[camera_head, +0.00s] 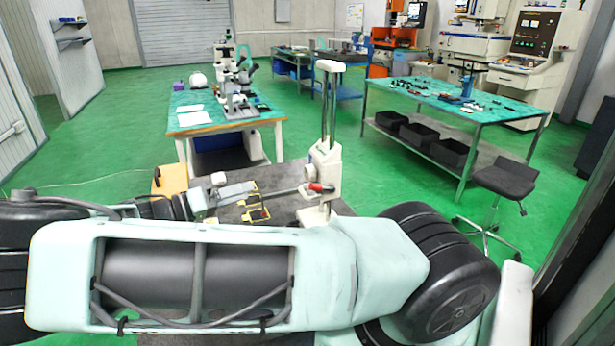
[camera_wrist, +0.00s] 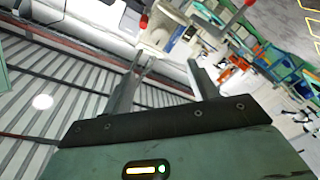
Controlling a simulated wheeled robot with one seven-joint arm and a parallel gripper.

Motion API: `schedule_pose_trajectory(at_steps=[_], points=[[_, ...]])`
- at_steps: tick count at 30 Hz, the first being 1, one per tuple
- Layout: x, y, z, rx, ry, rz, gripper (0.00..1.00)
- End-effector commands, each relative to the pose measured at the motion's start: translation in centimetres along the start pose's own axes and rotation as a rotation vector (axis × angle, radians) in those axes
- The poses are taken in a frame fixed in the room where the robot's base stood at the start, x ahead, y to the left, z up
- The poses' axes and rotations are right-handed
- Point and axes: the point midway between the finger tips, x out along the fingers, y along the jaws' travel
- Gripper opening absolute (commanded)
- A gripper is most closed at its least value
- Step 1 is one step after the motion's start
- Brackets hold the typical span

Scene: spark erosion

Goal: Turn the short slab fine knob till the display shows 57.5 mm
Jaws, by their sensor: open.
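A white column instrument (camera_head: 325,165) stands on the dark plate (camera_head: 345,208) in the head view. A red-tipped part (camera_head: 320,187) juts from its lower body. The wrist view shows a white machine body (camera_wrist: 165,38), probably this instrument, with a red-tipped lever (camera_wrist: 143,22). My gripper (camera_wrist: 168,65) is open and empty, its two fingers apart and pointing towards the white body; no contact can be made out. In the head view my gripper (camera_head: 248,192) is left of the column. I cannot make out the short slab, its fine knob or a readable display.
Yellow and dark items (camera_head: 255,212) lie on the plate near my gripper. A microscope bench (camera_head: 190,125) stands behind, left of centre. A green-topped workbench (camera_head: 480,110) and a black stool (camera_head: 503,178) are at the right. Green floor between the benches is clear.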

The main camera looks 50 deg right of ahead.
Motion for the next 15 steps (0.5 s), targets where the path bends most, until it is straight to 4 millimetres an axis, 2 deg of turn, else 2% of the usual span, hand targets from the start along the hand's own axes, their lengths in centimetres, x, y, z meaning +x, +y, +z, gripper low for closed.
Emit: schedule_pose_trajectory(at_steps=[15], points=[[10.4,0.5,-0.3,-0.003,-0.003,0.005,0.59]])
